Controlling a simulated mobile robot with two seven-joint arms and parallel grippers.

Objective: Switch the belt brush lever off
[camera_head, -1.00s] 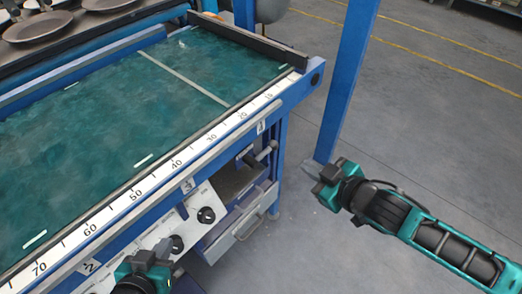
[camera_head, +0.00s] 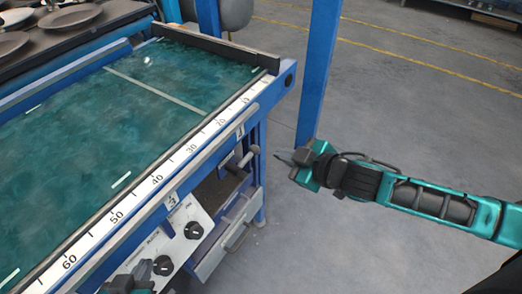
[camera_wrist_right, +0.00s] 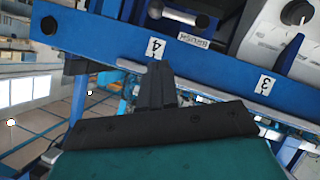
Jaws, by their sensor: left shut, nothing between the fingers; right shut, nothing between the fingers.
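The belt brush lever (camera_head: 248,154) is a short grey bar with a dark round end under the belt table's front rail, near the table's right end. In the right wrist view the grey lever (camera_wrist_right: 180,14) is at the top, above a "BRUSH" label (camera_wrist_right: 193,40). My right gripper (camera_head: 286,159) is shut and empty, to the right of the lever and apart from it. Its closed dark fingers (camera_wrist_right: 156,76) show in the wrist view, below the number 4 tag. My left gripper (camera_head: 142,270) is shut at the bottom edge, in front of the knob panel.
The blue-framed table (camera_head: 290,82) carries a green belt (camera_head: 120,125). A control panel (camera_head: 185,213) with black knobs and an open drawer (camera_head: 225,238) sit below it. A blue post (camera_head: 318,70) stands behind my right gripper. The floor to the right is clear.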

